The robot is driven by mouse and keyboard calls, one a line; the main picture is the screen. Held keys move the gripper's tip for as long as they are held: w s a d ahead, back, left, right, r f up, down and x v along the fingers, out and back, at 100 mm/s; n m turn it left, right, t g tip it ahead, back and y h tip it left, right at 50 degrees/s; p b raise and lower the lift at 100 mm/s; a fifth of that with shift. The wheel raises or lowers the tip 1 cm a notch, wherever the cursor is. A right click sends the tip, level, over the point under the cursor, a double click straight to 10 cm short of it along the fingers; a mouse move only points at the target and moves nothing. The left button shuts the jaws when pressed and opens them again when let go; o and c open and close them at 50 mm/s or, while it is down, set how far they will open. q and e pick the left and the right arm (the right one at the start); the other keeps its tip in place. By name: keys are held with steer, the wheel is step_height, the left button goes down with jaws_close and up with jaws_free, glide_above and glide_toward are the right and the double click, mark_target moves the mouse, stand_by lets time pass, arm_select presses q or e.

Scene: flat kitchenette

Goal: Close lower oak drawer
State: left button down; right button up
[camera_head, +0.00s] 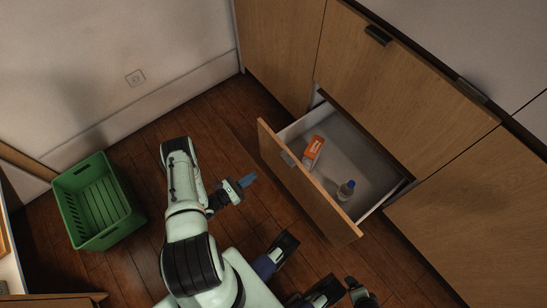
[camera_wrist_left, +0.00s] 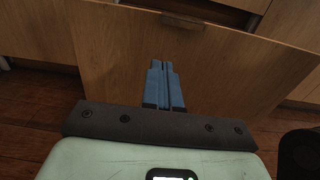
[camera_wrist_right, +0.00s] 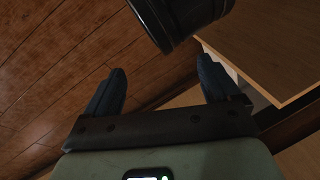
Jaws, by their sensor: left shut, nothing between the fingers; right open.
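The lower oak drawer (camera_head: 300,192) stands pulled out from the cabinet, with its oak front towards me and a dark handle (camera_head: 288,158) near the front's top edge. Inside lie an orange and white box (camera_head: 313,150) and a small bottle with a blue cap (camera_head: 346,190). My left gripper (camera_head: 248,180) is shut and empty, in front of the drawer front and apart from it in the head view. In the left wrist view its blue fingers (camera_wrist_left: 164,84) point at the oak front, below the handle (camera_wrist_left: 183,21). My right gripper (camera_wrist_right: 160,85) is open and empty, over the wooden floor.
A green crate (camera_head: 97,203) stands on the floor at the left, by the wall. A shut upper drawer (camera_head: 400,95) with a dark handle is above the open one. Oak cabinet fronts (camera_head: 470,215) flank it. Dark floorboards between crate and drawer are clear apart from my arm.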

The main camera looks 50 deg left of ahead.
arm_select(q)
steer(key=w+d+b, duration=0.1)
steer(key=w+b, duration=0.1)
steer(key=w, duration=1.1)
steer(key=shift+w, duration=0.25)
arm_select(e)
steer(key=shift+w+d+f, duration=0.3)
steer(key=shift+d+f, duration=0.1)
steer(key=shift+f, duration=0.3)
steer(key=shift+w+d+f, duration=0.3)
steer(key=shift+d+f, duration=0.05)
steer(key=shift+f, duration=0.3)
arm_select(q)
steer(key=shift+d+r, duration=0.1)
